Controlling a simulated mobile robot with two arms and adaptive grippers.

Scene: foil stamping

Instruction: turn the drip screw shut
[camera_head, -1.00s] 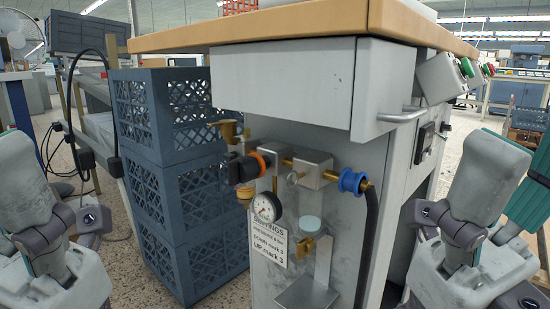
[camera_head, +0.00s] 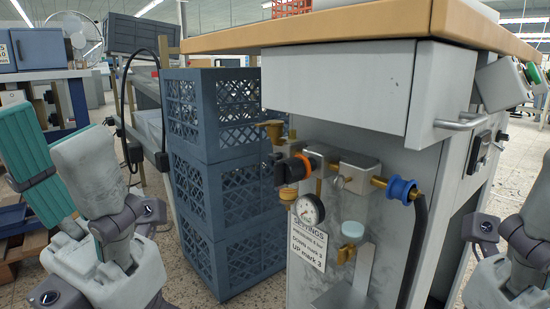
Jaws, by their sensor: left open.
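The brass and grey air fittings are on the side of a light grey cabinet. A small metal screw with a flat grip (camera_head: 346,181) sits on the front of the right metal block (camera_head: 358,165); I cannot tell for sure that it is the drip screw. A pale blue cap (camera_head: 353,229) tops a brass fitting lower down. My left gripper (camera_head: 35,165), with teal parts, is open at the far left, behind my arm link and well away from the fittings. My right arm shows at the right edge, but its gripper is out of view.
A round gauge (camera_head: 308,210) and a settings card (camera_head: 307,244) hang below the fittings. A blue collar (camera_head: 401,190) and black hose lie to their right. Stacked blue crates (camera_head: 205,170) stand close on the left. The drawer (camera_head: 340,85) and wooden top overhang above.

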